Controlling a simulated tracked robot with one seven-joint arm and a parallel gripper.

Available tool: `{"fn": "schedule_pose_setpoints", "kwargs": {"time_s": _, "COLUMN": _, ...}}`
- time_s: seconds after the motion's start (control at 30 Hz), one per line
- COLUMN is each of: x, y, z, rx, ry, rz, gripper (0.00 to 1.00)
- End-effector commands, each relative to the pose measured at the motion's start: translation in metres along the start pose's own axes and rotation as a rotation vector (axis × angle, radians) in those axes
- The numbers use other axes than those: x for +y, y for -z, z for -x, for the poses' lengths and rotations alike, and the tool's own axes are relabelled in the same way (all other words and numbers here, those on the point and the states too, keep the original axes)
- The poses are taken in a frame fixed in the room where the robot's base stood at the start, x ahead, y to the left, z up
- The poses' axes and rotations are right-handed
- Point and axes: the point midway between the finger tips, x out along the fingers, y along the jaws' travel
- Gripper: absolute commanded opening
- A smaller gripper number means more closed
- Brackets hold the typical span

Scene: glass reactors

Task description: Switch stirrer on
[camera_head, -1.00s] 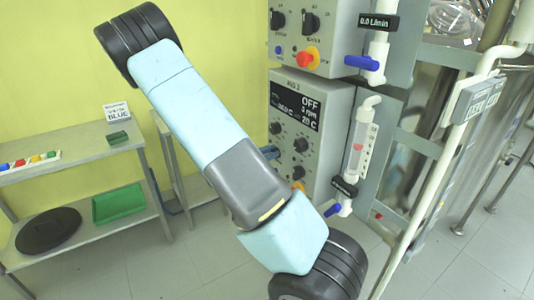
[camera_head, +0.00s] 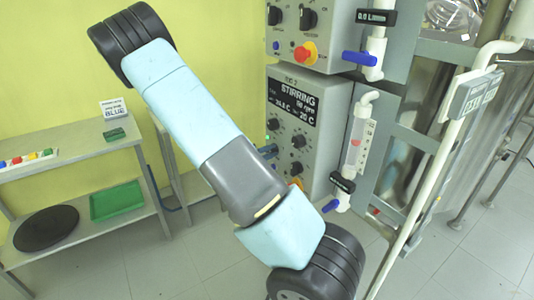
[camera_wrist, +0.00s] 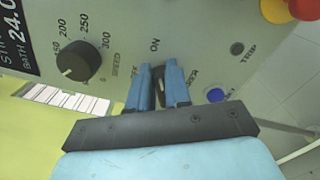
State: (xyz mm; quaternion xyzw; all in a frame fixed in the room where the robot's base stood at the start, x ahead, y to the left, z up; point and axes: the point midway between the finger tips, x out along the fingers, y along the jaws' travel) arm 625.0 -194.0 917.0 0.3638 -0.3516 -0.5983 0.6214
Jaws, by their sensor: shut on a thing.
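The grey control box (camera_head: 330,140) stands at the centre right, and its display (camera_head: 294,101) reads STIRRING with an rpm figure and 20 C. In the wrist view a dark switch knob (camera_wrist: 158,78) on the panel sits between the two blue fingers of my gripper (camera_wrist: 159,80). The fingers are shut on this knob. An ON label shows just beyond it and an OFF label to its left. The speed dial (camera_wrist: 78,60) is apart from the fingers, on the left. In the head view my arm hides the gripper's hold on the knob.
A blue button (camera_wrist: 215,95) lies right of the fingers. A red and yellow stop button (camera_wrist: 275,10) is at the upper right. A second control box (camera_head: 300,25) sits above. A flow tube (camera_head: 357,142) stands to the right. A shelf (camera_head: 85,156) with a green tray (camera_head: 117,201) is at left.

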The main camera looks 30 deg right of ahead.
Motion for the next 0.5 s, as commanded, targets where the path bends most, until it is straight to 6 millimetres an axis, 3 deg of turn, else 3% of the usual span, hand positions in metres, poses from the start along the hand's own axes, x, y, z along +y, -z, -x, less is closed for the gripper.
{"fn": "schedule_pose_setpoints", "kwargs": {"time_s": 0.33, "x": -0.0020, "y": -0.0046, "z": -0.0056, "rx": -0.015, "ry": 0.005, "rz": 0.000, "gripper": 0.00}}
{"fn": "schedule_pose_setpoints", "kwargs": {"time_s": 0.37, "x": -0.0021, "y": -0.0047, "z": -0.0056, "rx": -0.015, "ry": 0.005, "rz": 0.000, "gripper": 0.19}}
{"fn": "schedule_pose_setpoints", "kwargs": {"time_s": 0.5, "x": -0.0024, "y": -0.0049, "z": -0.0057, "rx": -0.016, "ry": 0.005, "rz": 0.001, "gripper": 0.32}}
